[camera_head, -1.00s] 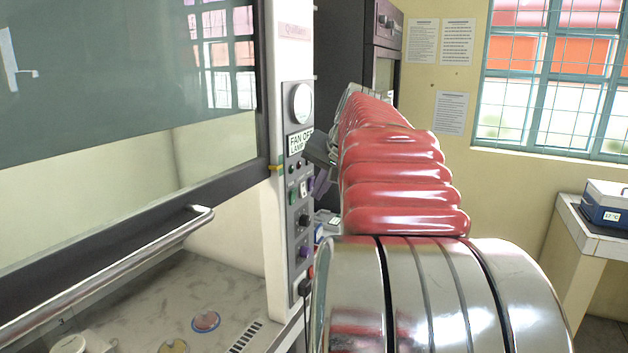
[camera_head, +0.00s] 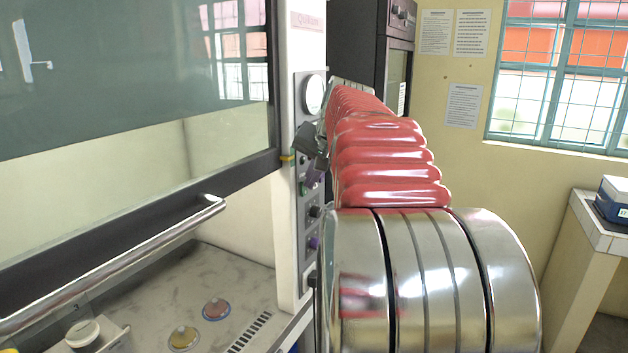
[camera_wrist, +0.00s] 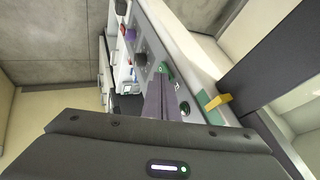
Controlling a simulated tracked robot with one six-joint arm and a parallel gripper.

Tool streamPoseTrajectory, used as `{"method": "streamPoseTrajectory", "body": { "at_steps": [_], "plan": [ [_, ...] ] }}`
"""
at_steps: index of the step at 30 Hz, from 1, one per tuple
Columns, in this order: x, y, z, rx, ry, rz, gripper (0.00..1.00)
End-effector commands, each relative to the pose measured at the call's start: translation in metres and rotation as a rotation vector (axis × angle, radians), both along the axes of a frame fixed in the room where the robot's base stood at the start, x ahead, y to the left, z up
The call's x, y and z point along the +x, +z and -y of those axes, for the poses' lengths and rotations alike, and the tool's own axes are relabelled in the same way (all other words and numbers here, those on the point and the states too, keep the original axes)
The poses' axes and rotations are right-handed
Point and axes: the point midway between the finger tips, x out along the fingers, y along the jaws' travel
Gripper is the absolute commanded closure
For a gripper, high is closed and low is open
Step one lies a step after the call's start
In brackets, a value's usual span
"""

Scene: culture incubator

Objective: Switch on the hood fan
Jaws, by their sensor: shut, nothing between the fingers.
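The hood's control panel (camera_head: 302,220) is on the upright post right of the glass sash, with a round gauge (camera_head: 312,94), a black knob (camera_head: 315,211) and a purple knob (camera_head: 314,243). My gripper (camera_head: 314,178) is in front of the panel's upper middle, below the gauge, and hides the display there. In the wrist view its purple-grey fingers (camera_wrist: 161,80) are together and empty. Their tips are close to a green control (camera_wrist: 167,70) on the panel; I cannot tell if they touch. A black knob (camera_wrist: 140,60) and purple knob (camera_wrist: 130,34) are beyond.
The hood's sash handle (camera_head: 130,262) juts out at left. A yellow clip (camera_wrist: 217,101) is on the post beside the panel. A side table (camera_head: 590,225) is at right.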

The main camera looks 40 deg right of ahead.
Motion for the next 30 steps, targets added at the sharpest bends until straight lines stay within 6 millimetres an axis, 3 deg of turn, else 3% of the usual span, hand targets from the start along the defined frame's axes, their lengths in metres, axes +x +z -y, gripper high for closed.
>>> {"method": "streamPoseTrajectory", "body": {
  "at_steps": [30],
  "plan": [
    [0.001, 0.016, -0.001, 0.000, 0.002, -0.001, 1.00]
  ]
}}
